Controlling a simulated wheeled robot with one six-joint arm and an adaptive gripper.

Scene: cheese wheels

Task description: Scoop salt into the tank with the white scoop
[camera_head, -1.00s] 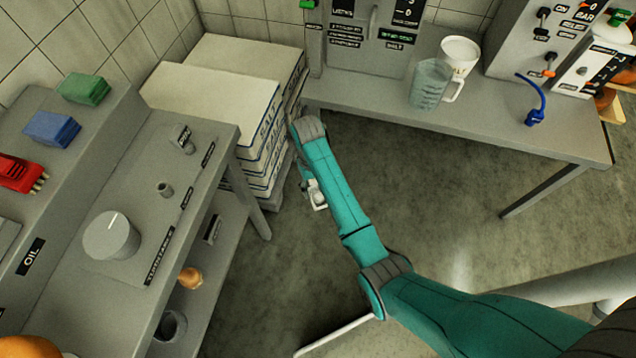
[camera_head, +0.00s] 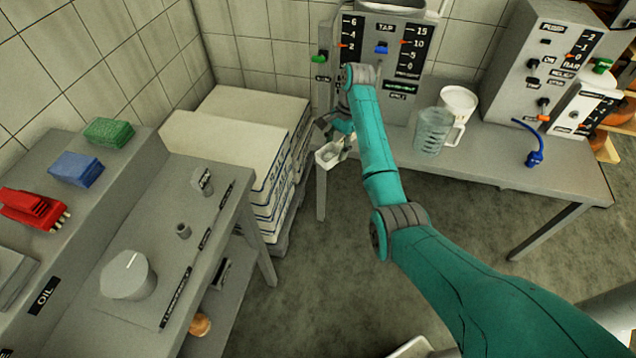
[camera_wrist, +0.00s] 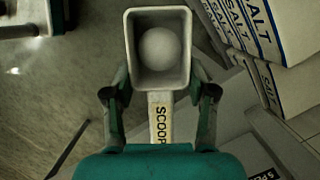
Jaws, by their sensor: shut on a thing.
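My gripper (camera_head: 340,132) is shut on the handle of the white scoop (camera_head: 328,157), in front of the tap unit and beside the stacked salt bags (camera_head: 232,143). In the wrist view the fingers (camera_wrist: 160,98) stand on both sides of the scoop handle (camera_wrist: 161,122), which reads "SCOOP". The scoop's open box faces that camera, and a rounded pale lump of salt (camera_wrist: 160,50) lies in it. No tank can be clearly made out; only a pale rim (camera_head: 410,347) shows at the bottom edge of the head view.
A grey bench (camera_head: 150,210) with a knob and coloured blocks stands at the left.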

